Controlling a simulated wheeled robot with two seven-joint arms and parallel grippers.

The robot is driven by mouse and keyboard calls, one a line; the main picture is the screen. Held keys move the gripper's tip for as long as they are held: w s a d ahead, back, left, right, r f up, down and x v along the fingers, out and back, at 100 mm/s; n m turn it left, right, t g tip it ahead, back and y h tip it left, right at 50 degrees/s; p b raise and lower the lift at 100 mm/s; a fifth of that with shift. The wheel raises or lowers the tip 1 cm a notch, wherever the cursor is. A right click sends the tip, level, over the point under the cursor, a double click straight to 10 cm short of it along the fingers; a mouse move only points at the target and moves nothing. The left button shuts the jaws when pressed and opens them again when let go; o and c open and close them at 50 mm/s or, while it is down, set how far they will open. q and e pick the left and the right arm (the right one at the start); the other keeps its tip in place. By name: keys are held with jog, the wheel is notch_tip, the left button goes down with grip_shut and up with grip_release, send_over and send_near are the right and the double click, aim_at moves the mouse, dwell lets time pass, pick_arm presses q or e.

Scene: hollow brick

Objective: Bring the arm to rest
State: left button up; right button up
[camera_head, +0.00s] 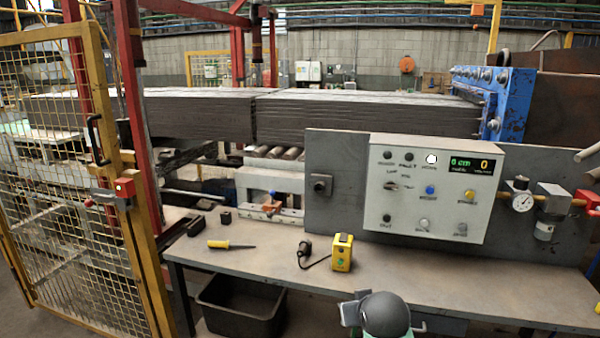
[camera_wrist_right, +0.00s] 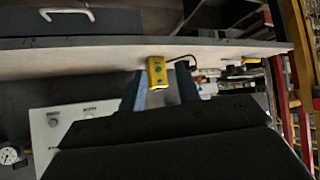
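My right arm (camera_head: 385,314) shows at the bottom of the head view, in front of the bench edge. In the right wrist view, which shows the scene upside down, the fingers of my right gripper (camera_wrist_right: 159,84) stand apart with nothing held. A yellow box (camera_head: 342,253) with a black cable stands upright on the bench beyond the gripper. It also shows between the fingers in the right wrist view (camera_wrist_right: 157,72). My left gripper is not in view.
The bench (camera_head: 240,262) bears a yellow-handled screwdriver (camera_head: 231,245). A grey control panel (camera_head: 433,195) and a gauge (camera_head: 522,202) stand behind it. A black crate (camera_head: 240,308) lies under the bench. A yellow mesh gate (camera_head: 60,180) stands on the left.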

jog(key=s+f+g, duration=0.2)
jog(key=s+f, duration=0.6)
jog(key=s, duration=0.4)
jog(key=s+f+g, duration=0.3)
jog(key=s+f, duration=0.6)
jog(key=s, duration=0.3)
jog(key=s+f+g+y, duration=0.1)
jog(key=s+f+g, duration=0.1)
jog(key=s+f, duration=0.6)
jog(key=s, duration=0.4)
jog(key=shift+f+n+g+p, duration=0.25)
jog(key=shift+n+g+p, duration=0.05)
jog(key=shift+p, duration=0.1)
jog(key=shift+s+d, duration=0.1)
